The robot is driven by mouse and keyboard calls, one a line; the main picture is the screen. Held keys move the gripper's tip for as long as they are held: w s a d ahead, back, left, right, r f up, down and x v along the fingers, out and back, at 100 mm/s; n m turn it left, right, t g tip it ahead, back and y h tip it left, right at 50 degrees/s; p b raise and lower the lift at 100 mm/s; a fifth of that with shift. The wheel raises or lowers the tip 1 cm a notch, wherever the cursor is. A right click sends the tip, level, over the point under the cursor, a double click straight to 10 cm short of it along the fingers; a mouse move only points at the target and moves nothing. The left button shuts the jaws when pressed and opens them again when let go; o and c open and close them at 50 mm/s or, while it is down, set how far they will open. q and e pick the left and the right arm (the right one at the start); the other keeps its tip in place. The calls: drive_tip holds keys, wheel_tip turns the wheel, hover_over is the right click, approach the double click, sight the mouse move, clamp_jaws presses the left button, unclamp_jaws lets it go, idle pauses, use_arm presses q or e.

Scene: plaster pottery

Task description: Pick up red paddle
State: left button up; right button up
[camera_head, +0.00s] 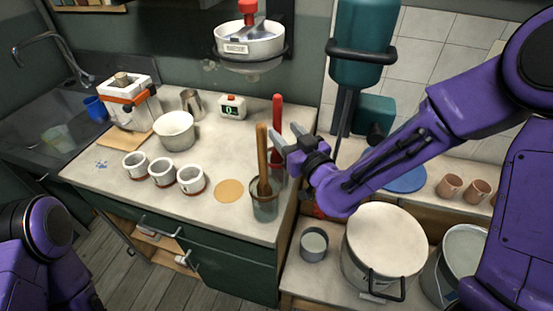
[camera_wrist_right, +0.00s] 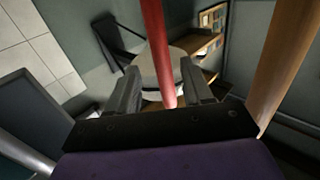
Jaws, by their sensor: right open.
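The red paddle (camera_head: 277,118) stands upright at the right end of the counter, its lower part hidden behind the wooden stick and my right gripper. My right gripper (camera_head: 284,135) is open at the paddle's handle. In the right wrist view the red handle (camera_wrist_right: 160,50) runs between the two open fingers (camera_wrist_right: 160,72); I cannot tell whether it is between the tips or just beyond them. The fingers are not closed on it. My left gripper is out of view; only part of the left arm shows at lower left.
A wooden stick (camera_head: 262,158) stands in a metal cup (camera_head: 264,208) close by; it shows at right in the wrist view (camera_wrist_right: 285,60). Several white cups (camera_head: 162,172) and a white bowl (camera_head: 175,130) stand to the left. A large bucket (camera_head: 385,240) stands lower right.

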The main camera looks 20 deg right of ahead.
sight(280, 125)
drive_tip(key=w, duration=0.2)
drive_tip(key=w+a+r, duration=0.1)
drive_tip(key=shift+w+p, duration=0.25)
drive_tip(key=shift+p, duration=0.15)
drive_tip(key=shift+w+f, duration=0.2)
drive_tip(key=shift+w, duration=0.3)
drive_tip(key=shift+s+r, duration=0.1)
drive_tip(key=shift+s, duration=0.05)
clamp_jaws()
